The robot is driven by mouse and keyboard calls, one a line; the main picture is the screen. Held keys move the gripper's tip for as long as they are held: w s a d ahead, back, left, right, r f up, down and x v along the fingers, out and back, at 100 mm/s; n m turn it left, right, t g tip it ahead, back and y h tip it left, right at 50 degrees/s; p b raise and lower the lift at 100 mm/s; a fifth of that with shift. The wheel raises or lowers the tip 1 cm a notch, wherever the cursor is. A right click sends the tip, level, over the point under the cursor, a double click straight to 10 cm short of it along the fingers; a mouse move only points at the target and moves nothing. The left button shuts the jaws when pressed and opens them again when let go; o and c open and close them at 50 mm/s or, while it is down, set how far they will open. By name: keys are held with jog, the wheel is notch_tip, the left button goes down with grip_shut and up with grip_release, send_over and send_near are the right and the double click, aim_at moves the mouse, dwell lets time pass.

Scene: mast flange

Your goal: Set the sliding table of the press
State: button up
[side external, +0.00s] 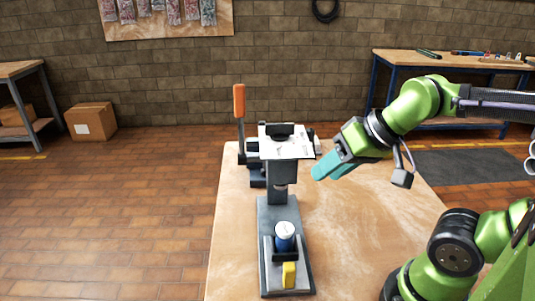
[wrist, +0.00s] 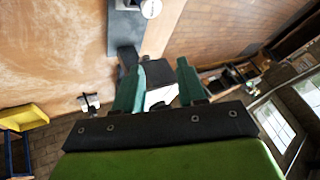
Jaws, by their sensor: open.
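The press stands on a wooden table, with a grey base (side external: 266,213), an upright head with a light top plate (side external: 287,146), and an orange-handled lever (side external: 239,102) at its back left. The sliding table (side external: 271,270) lies low at the front of the base. It has a yellow handle (side external: 289,275) at its near end and carries a blue cylinder (side external: 285,240) with a light top. My gripper (side external: 318,172) is right of the press head, apart from the yellow handle. In the wrist view, its teal fingers (wrist: 160,66) are spread with nothing held between them.
The wooden table top (side external: 350,240) is clear to the right of the press. A workbench with tools (side external: 450,56) stands behind at the right. A cardboard box (side external: 91,122) sits on the floor at the left. The press head and lever stand tall beside my gripper.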

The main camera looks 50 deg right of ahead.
jog(key=shift+o, duration=0.9)
jog(key=shift+a+f, duration=0.1)
jog(key=shift+a, duration=0.2)
jog(key=m+g+h, duration=0.2)
jog(key=m+g, duration=0.5)
jog(key=m, duration=1.6)
send_over(290, 266)
notch_tip(290, 266, down, 4)
notch_tip(290, 266, down, 16)
jog(key=shift+f, duration=0.25)
